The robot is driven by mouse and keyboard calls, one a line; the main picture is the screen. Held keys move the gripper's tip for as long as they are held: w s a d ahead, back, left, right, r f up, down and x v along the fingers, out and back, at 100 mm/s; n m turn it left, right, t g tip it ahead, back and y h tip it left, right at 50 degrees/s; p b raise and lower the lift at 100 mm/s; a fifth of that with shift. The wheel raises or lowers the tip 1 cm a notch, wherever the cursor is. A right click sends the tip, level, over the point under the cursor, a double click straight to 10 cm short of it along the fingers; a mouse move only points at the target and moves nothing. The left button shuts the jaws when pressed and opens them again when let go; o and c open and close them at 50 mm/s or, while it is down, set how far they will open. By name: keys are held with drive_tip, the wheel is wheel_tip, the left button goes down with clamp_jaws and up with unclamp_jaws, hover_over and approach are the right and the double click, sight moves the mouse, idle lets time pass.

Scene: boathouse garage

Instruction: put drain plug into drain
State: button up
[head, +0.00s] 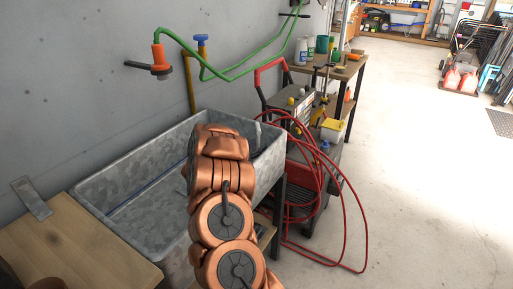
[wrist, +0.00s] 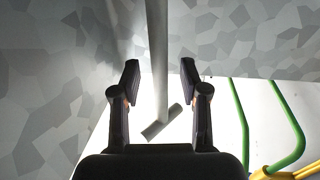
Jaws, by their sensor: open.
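The galvanized sink (head: 125,172) stands against the grey wall in the head view, and my arm covers part of its inside. I cannot make out a drain plug or a drain in either view. My gripper (wrist: 160,82) is open in the wrist view, its two dark fingers well apart, with nothing held between them. Beyond the fingers, a narrow grey strip (wrist: 157,65) runs down to a small tilted grey piece (wrist: 162,122); I cannot tell what they are. My gripper's fingers are hidden behind my arm in the head view.
A wooden worktop (head: 75,250) adjoins the sink at the front left. An orange fitting (head: 159,57) and a green hose (head: 245,72) are above the sink. Red hoses (head: 345,205) hang at its right. A workbench (head: 345,75) stands behind.

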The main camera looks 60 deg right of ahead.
drive_tip(key=shift+a, duration=0.1)
drive_tip(key=w+a, duration=0.1)
drive_tip(key=a, duration=1)
drive_tip(key=shift+a, duration=0.4)
